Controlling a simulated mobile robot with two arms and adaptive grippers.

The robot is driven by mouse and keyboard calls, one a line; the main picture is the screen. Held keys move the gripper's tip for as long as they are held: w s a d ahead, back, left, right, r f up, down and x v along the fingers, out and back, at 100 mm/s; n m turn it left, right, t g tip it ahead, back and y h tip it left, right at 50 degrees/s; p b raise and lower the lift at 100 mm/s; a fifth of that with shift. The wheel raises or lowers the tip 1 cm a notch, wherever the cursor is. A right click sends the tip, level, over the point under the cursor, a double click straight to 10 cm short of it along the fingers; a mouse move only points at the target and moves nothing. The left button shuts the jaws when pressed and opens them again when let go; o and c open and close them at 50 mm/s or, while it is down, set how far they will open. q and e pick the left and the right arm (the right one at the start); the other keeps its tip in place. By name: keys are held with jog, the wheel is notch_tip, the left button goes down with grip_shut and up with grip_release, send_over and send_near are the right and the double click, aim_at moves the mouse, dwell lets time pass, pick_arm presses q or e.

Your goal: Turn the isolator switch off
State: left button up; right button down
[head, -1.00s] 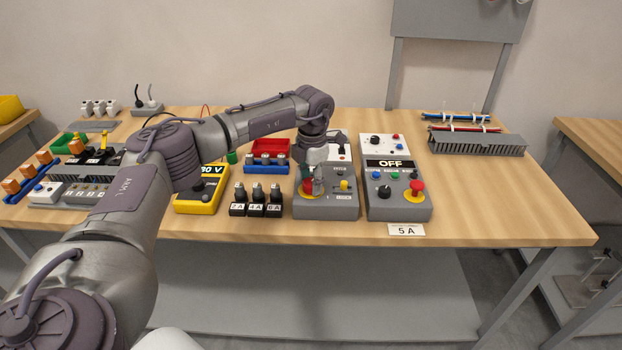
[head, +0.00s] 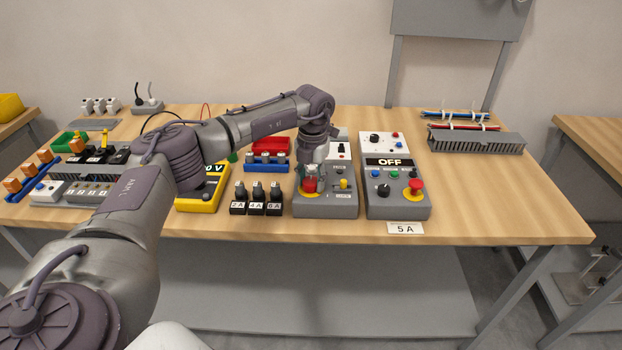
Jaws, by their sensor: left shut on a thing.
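The isolator switch is a red rotary knob (head: 310,187) on the sloped face of a grey box (head: 326,209) near the middle of the bench. My left gripper (head: 311,182) comes down over the knob from above and is shut on it. The fingers cover part of the knob, so its exact pointing direction is hard to read. A small yellow part (head: 344,184) sits to the right of the knob on the same box. My right gripper is not in view.
Right of the isolator box stands a control box (head: 398,208) with an "OFF" display and a red mushroom button (head: 416,184). Several black fuse blocks (head: 256,208) and a yellow meter (head: 199,205) stand to the left. The bench's right front is clear.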

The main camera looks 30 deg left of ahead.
aim_at(312, 181)
pick_arm(q)
jog(key=shift+w+r, duration=0.1)
jog(key=o, duration=1.1)
jog(key=shift+o, duration=0.2)
notch_tip(312, 181, up, 12)
jog(key=shift+d, duration=0.1)
